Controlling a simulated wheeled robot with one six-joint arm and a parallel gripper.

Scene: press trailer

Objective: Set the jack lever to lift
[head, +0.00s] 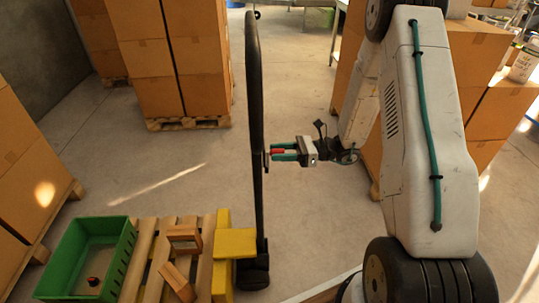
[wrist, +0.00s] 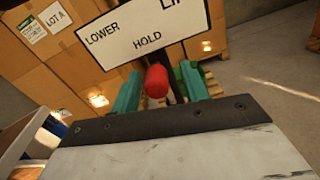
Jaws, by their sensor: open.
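The jack handle (head: 254,110) is a tall black upright post with a yellow jack body (head: 236,243) at its foot. The jack lever ends in a red knob (wrist: 156,82), which also shows small beside the handle in the head view (head: 278,154). My gripper (wrist: 163,90) is open, its two green fingers on either side of the red knob, with gaps visible. A white label plate (wrist: 140,35) above reads LOWER, HOLD and a cut-off LI. The knob shows just below HOLD; its exact setting I cannot tell. My gripper is right of the handle in the head view (head: 272,150).
A wooden pallet (head: 150,255) with wooden blocks (head: 184,239) stands left of the jack, beside a green crate (head: 70,262). Stacked cardboard boxes (head: 150,70) stand behind and at both sides. The floor between the handle and the right-hand boxes is clear.

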